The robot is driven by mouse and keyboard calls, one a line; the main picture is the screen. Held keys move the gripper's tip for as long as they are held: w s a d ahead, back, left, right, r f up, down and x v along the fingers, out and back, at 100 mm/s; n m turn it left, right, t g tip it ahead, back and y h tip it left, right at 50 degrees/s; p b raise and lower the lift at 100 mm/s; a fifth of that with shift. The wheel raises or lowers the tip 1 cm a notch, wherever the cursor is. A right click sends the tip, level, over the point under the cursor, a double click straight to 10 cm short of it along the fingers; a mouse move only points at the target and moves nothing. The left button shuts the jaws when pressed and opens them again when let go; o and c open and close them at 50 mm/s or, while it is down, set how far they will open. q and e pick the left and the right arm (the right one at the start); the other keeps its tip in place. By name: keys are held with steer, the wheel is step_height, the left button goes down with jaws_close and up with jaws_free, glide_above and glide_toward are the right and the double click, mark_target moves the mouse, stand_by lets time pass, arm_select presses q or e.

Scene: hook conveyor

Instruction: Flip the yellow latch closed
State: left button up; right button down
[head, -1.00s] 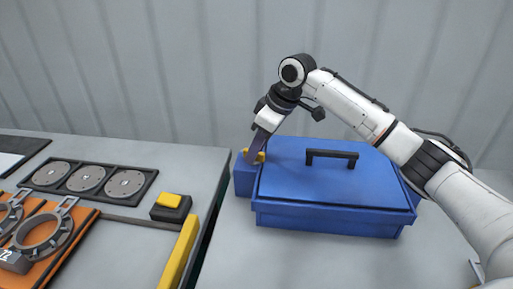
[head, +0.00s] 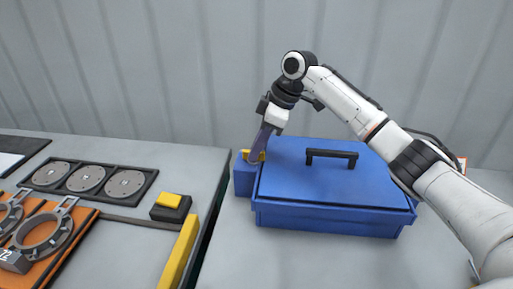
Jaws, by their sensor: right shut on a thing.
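The yellow latch (head: 247,153) shows as a small yellow piece on top of a blue block at the left side of the blue box (head: 325,219). The box lid is down and has a black handle (head: 331,154). My right gripper (head: 256,157) points down at the latch, its fingers shut at the yellow piece and partly covering it. The exact grip and the latch's angle are hard to make out at this size. My left gripper is not in view.
The left table holds a black tray with grey discs (head: 84,178), an orange board with grey rings (head: 57,263), a black block with a yellow top (head: 170,207) and a yellow strip (head: 179,255). A dark gap separates the tables. The table before the box is clear.

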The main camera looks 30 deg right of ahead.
steer(key=c, duration=1.8)
jaws_free()
steer(key=v, duration=1)
steer(key=shift+r+b, duration=0.2)
steer(key=shift+b, duration=0.15)
